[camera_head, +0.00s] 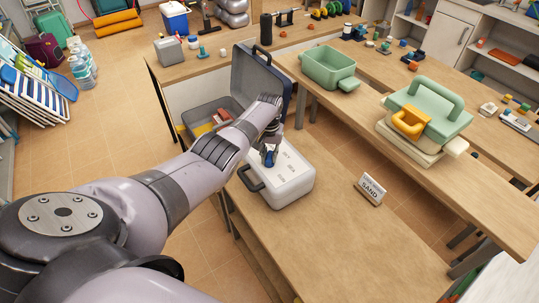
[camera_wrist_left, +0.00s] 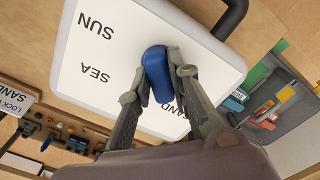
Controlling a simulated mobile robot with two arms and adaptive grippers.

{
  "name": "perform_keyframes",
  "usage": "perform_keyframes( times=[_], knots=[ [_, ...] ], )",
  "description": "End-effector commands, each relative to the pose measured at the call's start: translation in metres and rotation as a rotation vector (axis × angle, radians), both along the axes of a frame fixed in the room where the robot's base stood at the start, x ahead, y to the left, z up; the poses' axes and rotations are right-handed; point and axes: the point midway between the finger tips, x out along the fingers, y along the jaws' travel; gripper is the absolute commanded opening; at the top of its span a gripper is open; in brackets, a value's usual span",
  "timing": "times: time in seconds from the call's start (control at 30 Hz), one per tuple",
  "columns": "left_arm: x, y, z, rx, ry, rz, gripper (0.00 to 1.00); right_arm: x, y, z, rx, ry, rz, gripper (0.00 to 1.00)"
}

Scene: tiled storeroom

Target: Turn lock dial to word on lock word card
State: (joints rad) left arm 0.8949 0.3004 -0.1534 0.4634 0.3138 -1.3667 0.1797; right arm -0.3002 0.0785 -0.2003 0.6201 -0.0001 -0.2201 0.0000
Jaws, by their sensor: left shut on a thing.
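The white lock box (camera_head: 294,192) with a dark handle lies on the near table. Its top face also shows in the left wrist view (camera_wrist_left: 125,35), with the words SUN, SEA and a partly covered one ending in "AND". A blue dial (camera_wrist_left: 156,72) stands on that face. My left gripper (camera_wrist_left: 162,85) is shut on the dial, one finger on each side. In the head view the gripper (camera_head: 268,150) and arm cover part of the box. Which word the dial points to I cannot tell. The lock word card (camera_head: 371,190) stands right of the box and reads SAND.
An open grey case (camera_head: 262,80) with several colored things inside stands behind my left arm. A green open bin (camera_head: 325,70) and a green-lidded box (camera_head: 430,110) stand on the table at the right. The near table (camera_head: 330,240) is clear in front of the card.

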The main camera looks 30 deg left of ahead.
Motion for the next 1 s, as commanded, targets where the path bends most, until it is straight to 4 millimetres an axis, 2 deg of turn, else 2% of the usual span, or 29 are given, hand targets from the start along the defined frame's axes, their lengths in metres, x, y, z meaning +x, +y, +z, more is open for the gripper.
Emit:
perform_keyframes(
  times=[0.53,0.57,0.83,1.0],
  knots=[
    [0.0010,0.0004,0.0012,0.000,-0.003,0.026,0.00,0.0001,-0.0008,0.0005,-0.001,0.000,0.000,0.40],
    [0.0010,0.0004,0.0012,0.000,-0.003,0.026,0.20,0.0001,-0.0009,0.0005,-0.001,0.000,0.000,0.40],
    [0.0004,0.0004,0.0005,0.000,-0.001,0.024,0.38,0.0002,-0.0019,0.0005,-0.002,0.000,0.000,0.40],
    [0.0002,0.0003,0.0003,0.000,-0.001,0.024,0.38,0.0001,-0.0022,0.0005,-0.003,-0.001,0.000,0.40]
  ],
)
